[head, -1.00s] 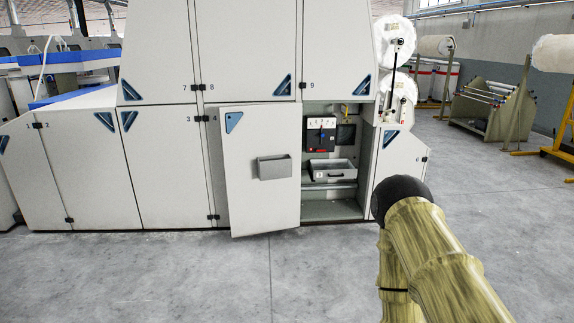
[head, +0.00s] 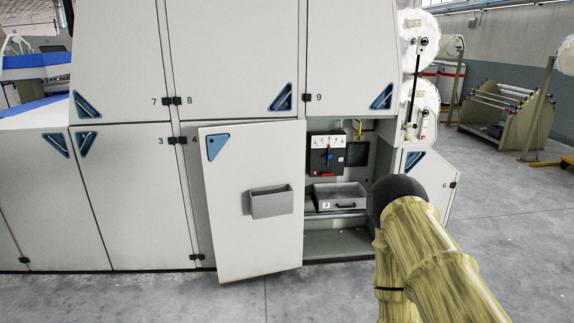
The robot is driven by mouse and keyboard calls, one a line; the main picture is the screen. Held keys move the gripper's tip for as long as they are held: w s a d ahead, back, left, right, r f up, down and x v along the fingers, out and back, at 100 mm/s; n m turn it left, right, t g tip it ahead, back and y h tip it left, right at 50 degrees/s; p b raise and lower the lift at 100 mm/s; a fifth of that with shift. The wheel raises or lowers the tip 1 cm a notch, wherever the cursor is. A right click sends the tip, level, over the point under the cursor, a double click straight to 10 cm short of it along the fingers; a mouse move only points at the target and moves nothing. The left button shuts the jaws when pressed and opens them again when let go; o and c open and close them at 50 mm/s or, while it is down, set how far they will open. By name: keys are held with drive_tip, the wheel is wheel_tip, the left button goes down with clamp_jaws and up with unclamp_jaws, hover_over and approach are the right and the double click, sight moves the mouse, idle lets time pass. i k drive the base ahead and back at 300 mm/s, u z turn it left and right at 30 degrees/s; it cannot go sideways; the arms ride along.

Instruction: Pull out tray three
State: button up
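A grey tray (head: 337,195) marked 3, with a dark handle on its front, sits on a shelf inside an open compartment of the large pale machine. The compartment's door (head: 250,230) stands swung open to the left of the tray. My arm reaches in from the lower right, in front of the compartment's right edge. My gripper itself cannot be made out; only the arm's links and a dark rounded joint show. Nothing in view touches the tray.
A black and white switch unit (head: 327,155) hangs above the tray. A grey pocket (head: 271,202) juts from the open door. A closed panel marked 6 (head: 425,180) stands to the right. White rolls (head: 420,95) are beyond it. The concrete floor in front is clear.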

sight(342, 195)
drive_tip(key=i, duration=3.1)
drive_tip(key=z, duration=0.1)
